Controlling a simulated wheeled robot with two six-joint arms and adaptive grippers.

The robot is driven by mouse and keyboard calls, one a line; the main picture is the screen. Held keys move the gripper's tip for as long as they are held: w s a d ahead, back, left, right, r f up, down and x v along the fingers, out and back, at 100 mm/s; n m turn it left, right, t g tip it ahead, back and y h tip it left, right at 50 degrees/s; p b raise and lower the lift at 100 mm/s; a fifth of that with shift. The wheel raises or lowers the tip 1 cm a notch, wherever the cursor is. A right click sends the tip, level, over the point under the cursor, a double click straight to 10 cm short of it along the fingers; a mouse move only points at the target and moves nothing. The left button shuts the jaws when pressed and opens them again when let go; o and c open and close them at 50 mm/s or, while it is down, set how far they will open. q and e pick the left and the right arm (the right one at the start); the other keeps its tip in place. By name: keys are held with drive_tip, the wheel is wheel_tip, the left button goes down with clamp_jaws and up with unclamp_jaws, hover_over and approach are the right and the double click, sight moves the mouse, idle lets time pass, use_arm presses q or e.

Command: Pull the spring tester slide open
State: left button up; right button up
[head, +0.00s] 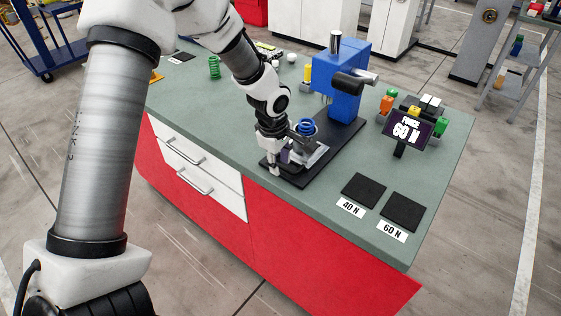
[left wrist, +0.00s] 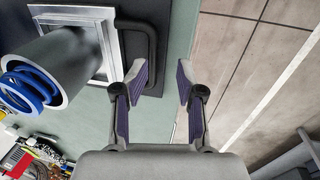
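The spring tester has a blue column (head: 345,95) on a dark base plate (head: 338,140) on the bench. Its slide is a silver square plate (head: 318,157) carrying a grey cup with a blue spring (head: 306,127) inside; the spring also shows in the left wrist view (left wrist: 28,88). The slide's black bar handle (left wrist: 153,42) sticks out from its side in the left wrist view. My left gripper (head: 276,167) is at the slide's near side; its fingers (left wrist: 160,76) are apart and empty. The handle lies just past the left-hand fingertip; contact cannot be told. My right gripper is not visible.
The green bench top (head: 240,113) has a red front with white drawers (head: 200,165). Dark pads labelled 40 N (head: 363,190) and 60 N (head: 402,212) lie at the right. A display (head: 407,130) reads 60 N. Coloured springs and small parts stand toward the back.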

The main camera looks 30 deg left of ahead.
use_arm(q)
drive_tip(key=shift+r+p, duration=0.35)
drive_tip(key=shift+r, duration=0.55)
drive_tip(key=r+p, duration=0.1)
drive_tip(key=r, duration=0.1)
drive_tip(key=s+r+p, duration=0.1)
drive_tip(key=r+p, duration=0.1)
drive_tip(key=r, duration=0.1)
drive_tip(key=shift+s+r, duration=0.15)
drive_tip(key=shift+r, duration=0.05)
drive_tip(key=shift+b, duration=0.3)
wheel_tip(320, 180, up, 12)
drive_tip(key=s, duration=0.2)
drive_tip(key=shift+a+f, duration=0.1)
